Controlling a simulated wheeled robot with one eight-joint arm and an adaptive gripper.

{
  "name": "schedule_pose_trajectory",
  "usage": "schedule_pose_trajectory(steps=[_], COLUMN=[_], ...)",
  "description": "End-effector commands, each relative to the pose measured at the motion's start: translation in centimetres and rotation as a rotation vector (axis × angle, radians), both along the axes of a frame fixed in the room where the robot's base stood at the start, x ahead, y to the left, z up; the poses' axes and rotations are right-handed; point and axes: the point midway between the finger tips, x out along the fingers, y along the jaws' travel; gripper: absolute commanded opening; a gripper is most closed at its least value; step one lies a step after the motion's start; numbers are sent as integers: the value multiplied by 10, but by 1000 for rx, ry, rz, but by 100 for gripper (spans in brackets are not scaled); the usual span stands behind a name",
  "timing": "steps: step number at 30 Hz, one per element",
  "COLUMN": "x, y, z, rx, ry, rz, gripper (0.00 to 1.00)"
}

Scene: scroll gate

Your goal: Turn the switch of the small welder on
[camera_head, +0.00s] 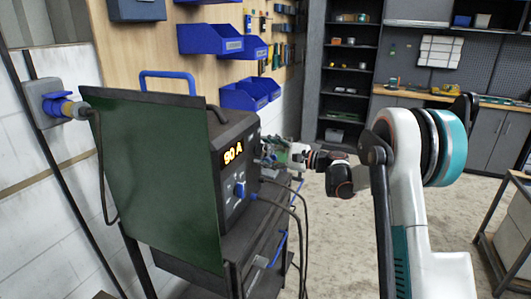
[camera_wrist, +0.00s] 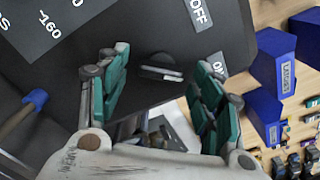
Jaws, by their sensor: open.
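The small welder (camera_head: 234,132) is a dark box with a lit "90 A" display on the cart at left. In the wrist view its dark panel (camera_wrist: 130,25) carries "OFF" and "ON" labels at upper right. The switch (camera_wrist: 160,73), a dark knob with a pale stripe, lies between my fingers. The stripe runs nearly level in the picture; I cannot tell which label it points to. My gripper (camera_wrist: 163,62) is open, its green-padded fingers either side of the switch, with gaps visible. In the head view my gripper (camera_head: 280,154) is at the welder's right side; the switch is hidden there.
A dark green panel (camera_head: 150,180) stands in front of the welder. Blue bins (camera_head: 245,93) hang on the wall behind. The floor (camera_head: 335,230) right of the cart is clear.

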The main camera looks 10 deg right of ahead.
Motion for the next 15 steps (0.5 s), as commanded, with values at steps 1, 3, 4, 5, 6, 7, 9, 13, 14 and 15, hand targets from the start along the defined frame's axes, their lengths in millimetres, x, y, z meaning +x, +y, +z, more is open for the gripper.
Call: schedule_pose_trajectory(steps=[1, 3, 4, 5, 6, 7, 9, 13, 14, 15], x=[-2, -7, -9, -13, -17, -20, -30, -45, -48, -52], y=[-4, -11, -15, -19, -25, -30, -42, -64, -68, -74], z=[0, 0, 0, 0, 0, 0, 0, 0, 0, 0], rx=[0, 0, 0, 0, 0, 0, 0, 0, 0, 0], ry=[0, 0, 0, 0, 0, 0, 0, 0, 0, 0], rz=[-1, -3, -4, -4, -4, -4, -4, -4, -4, -4], gripper=[60, 60, 60, 60, 60, 60, 60, 60, 60, 60])
